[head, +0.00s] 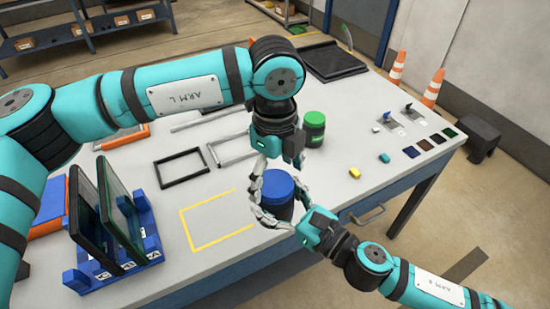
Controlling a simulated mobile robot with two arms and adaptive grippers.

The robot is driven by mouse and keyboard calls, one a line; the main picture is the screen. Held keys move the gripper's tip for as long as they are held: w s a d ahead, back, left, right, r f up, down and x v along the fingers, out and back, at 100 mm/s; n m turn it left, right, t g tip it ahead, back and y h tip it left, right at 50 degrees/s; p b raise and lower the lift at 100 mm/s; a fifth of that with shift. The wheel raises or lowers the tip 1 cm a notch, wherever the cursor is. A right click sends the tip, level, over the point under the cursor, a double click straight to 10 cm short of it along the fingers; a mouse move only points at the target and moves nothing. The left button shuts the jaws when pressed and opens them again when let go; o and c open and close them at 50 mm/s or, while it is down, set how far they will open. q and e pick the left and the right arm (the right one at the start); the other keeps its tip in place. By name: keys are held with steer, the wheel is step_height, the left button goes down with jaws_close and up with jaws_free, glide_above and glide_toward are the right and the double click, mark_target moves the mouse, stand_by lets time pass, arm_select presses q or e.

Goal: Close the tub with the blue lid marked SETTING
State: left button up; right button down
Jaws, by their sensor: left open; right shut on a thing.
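A dark tub (276,209) with a blue lid (279,184) stands upright near the table's front edge. The lid is on top of the tub; I cannot tell whether it is seated, and no marking on it is readable. My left gripper (273,180) comes down from above, open, with its fingers around the lid area. My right gripper (282,216) comes in from the lower right and is shut on the tub's body, low down. The fingers hide part of the tub.
A green-lidded tub (313,129) stands behind. A blue rack (125,262) with upright dark-framed panels is at left. A yellow outline (222,222) and empty frames (181,168) lie between. Small blocks (354,173) and colour swatches (423,145) are at right.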

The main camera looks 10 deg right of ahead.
arm_select(q)
steer(key=shift+f, duration=0.5)
